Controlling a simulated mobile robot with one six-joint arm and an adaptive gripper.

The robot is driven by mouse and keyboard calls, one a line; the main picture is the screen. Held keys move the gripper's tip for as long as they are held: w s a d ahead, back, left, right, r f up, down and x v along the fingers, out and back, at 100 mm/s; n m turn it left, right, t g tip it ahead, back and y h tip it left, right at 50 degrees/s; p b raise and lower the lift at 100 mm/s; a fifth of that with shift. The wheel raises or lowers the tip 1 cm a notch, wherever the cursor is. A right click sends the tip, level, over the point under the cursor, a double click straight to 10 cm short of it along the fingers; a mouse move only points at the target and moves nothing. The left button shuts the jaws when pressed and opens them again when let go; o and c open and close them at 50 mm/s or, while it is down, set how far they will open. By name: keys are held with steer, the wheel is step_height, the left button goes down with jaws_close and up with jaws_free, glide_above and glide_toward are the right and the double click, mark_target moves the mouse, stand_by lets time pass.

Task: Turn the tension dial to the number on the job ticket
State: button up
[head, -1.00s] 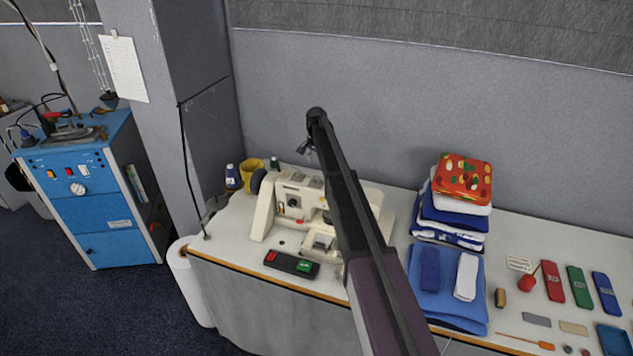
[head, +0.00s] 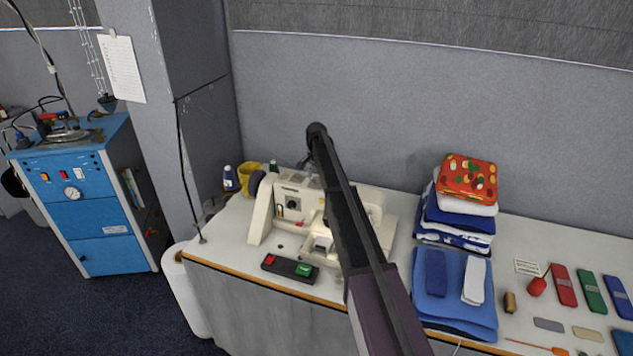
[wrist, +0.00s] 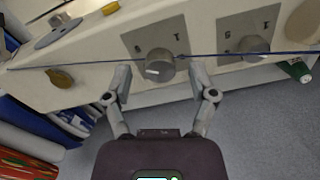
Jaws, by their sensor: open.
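The cream sewing machine (head: 294,203) stands at the table's left end in the head view, partly hidden by my arm. In the wrist view a round grey dial with a pale pointer mark (wrist: 159,64) sits on a grey plate (wrist: 135,37). A second grey dial (wrist: 254,47) is on another plate to its right. My gripper (wrist: 160,73) is open, with a finger on each side of the left dial; contact is not clear. A small white card with writing (head: 527,267), possibly the job ticket, lies at the right; its writing is unreadable.
A blue thread-like line (wrist: 230,55) crosses the dials. A red and green button box (head: 290,268) lies before the machine. Folded cloths (head: 462,215) stand right of my arm. Thread cones and a yellow mug (head: 250,178) stand behind left. A pillar (head: 190,90) rises left.

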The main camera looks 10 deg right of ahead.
steer(key=shift+f, duration=0.25)
jaws_close()
